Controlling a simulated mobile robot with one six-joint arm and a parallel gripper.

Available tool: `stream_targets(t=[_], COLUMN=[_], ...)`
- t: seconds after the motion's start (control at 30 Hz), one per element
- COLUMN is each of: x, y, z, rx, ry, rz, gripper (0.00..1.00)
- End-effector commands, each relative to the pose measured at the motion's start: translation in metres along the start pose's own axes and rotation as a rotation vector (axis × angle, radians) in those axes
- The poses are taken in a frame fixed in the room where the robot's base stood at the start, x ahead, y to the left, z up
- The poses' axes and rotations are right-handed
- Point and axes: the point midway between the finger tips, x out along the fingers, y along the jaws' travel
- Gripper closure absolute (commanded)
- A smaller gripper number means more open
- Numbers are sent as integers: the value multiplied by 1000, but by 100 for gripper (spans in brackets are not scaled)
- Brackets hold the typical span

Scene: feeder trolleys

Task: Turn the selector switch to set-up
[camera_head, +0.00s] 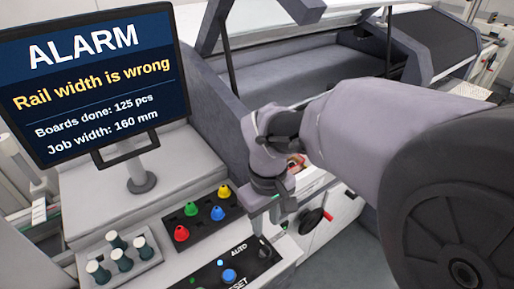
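The selector switch (264,252) is a small dark knob on the black control panel (208,273) at the bottom of the picture. The word AUTO is beside it on its left; I cannot read a set-up label or clearly see where the knob points. My gripper (262,217) hangs at the end of my arm, above and behind the panel in the picture. It appears apart from the switch. Its fingers are small and partly hidden by my wrist, so their opening does not show.
A blue RESET button (229,275) is left of the switch. Coloured cones stand on a black block (204,217) behind the panel. A rack (120,262) holds several capped items. The monitor (90,80) reads ALARM, "Rail width is wrong". A red-handled crank (328,215) is on the right.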

Motion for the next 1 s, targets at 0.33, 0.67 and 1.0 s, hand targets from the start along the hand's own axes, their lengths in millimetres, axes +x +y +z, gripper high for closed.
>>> stream_targets(t=[0.33, 0.67, 1.0], x=[91, 101, 101], y=[0, 0, 0], z=[0, 0, 0], rx=[2, 3, 3], ry=[0, 2, 2], rz=[0, 0, 0], gripper=[67, 67, 100])
